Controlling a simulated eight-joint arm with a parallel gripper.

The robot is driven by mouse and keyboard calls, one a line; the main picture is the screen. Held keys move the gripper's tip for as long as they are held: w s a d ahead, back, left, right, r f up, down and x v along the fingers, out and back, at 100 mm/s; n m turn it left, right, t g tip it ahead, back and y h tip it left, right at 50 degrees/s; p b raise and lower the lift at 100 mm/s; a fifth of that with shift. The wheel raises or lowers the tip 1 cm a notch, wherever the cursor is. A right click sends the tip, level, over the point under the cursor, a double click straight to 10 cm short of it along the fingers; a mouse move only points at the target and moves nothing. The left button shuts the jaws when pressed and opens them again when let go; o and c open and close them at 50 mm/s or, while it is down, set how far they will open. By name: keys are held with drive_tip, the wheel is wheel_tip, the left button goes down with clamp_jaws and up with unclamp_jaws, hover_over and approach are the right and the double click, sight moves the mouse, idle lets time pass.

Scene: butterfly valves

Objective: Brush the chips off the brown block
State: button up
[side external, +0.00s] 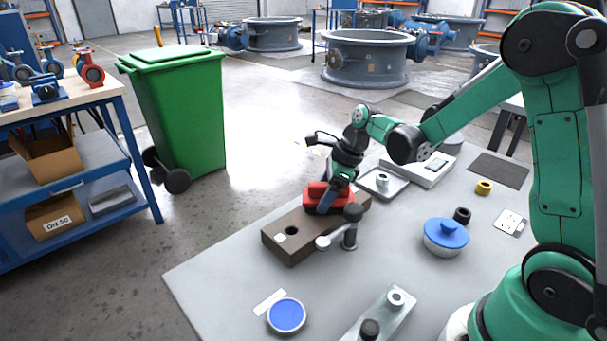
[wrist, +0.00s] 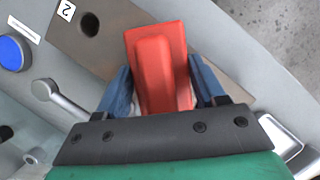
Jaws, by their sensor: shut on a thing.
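The brown block (side external: 305,238) lies on the grey table in the side view, with a round hole and a small white label near its left end. The wrist view shows part of the block (wrist: 108,42) and the label "2". My gripper (side external: 338,190) is over the block's far half. Its blue fingers (wrist: 160,78) are shut on a red brush (wrist: 160,50), seen from above as a red body with a raised ridge. The brush (side external: 320,198) is at the block's top; its underside is hidden, so contact cannot be told. I cannot make out any chips.
A post with a grey lever (side external: 335,238) stands close at the block's near side. A blue-lidded dish (side external: 446,236), dark and yellow rings and a shallow tray (side external: 382,184) stand to the right. A blue disc (side external: 286,315) lies in front. The table's left part is clear.

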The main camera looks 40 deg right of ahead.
drive_tip(key=d, duration=0.3)
drive_tip(key=shift+d, duration=0.2)
drive_tip(key=shift+s+d, duration=0.2)
drive_tip(key=shift+s+a, duration=0.15)
drive_tip(key=shift+a, duration=1.9)
drive_tip(key=d, duration=0.4)
drive_tip(key=shift+r, duration=4.15)
